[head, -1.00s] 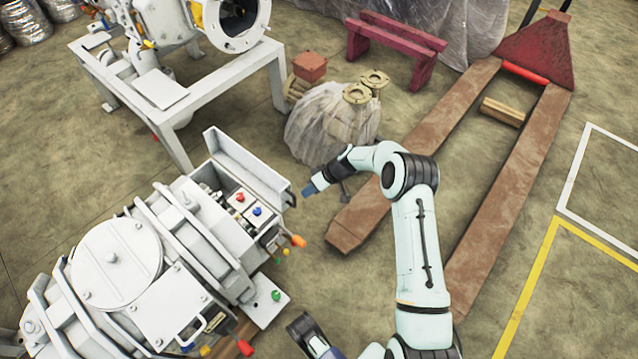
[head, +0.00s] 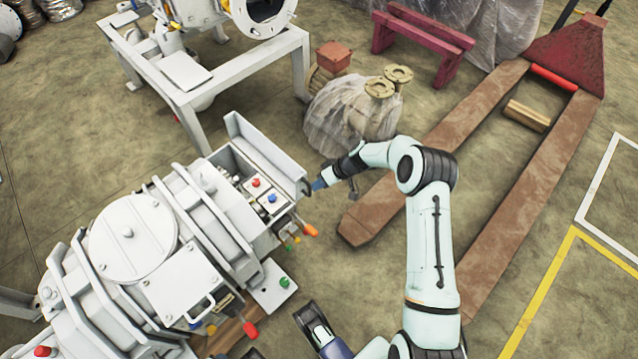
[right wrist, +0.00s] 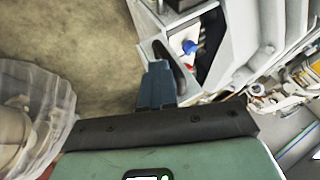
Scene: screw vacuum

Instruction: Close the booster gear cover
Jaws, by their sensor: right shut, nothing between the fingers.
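The booster gear cover (head: 262,158) is a pale grey lid. It stands raised at the back edge of an open box on the grey machine (head: 190,235). Red and blue knobs (head: 271,198) show inside the box, and the blue one also shows in the right wrist view (right wrist: 190,47). My right gripper (head: 319,184) is shut and empty, just right of the cover's near right end. Its blue fingers (right wrist: 157,84) point towards the box in the right wrist view; contact cannot be told. A dark and blue part of mine at the bottom of the head view may be the left gripper.
Orange and red handles (head: 311,230) stick out on the machine's right side. A plastic-wrapped bundle (head: 345,120) stands behind my right wrist. A rusty pallet jack (head: 515,165) lies to the right, under my right arm. A white frame table (head: 205,85) stands behind.

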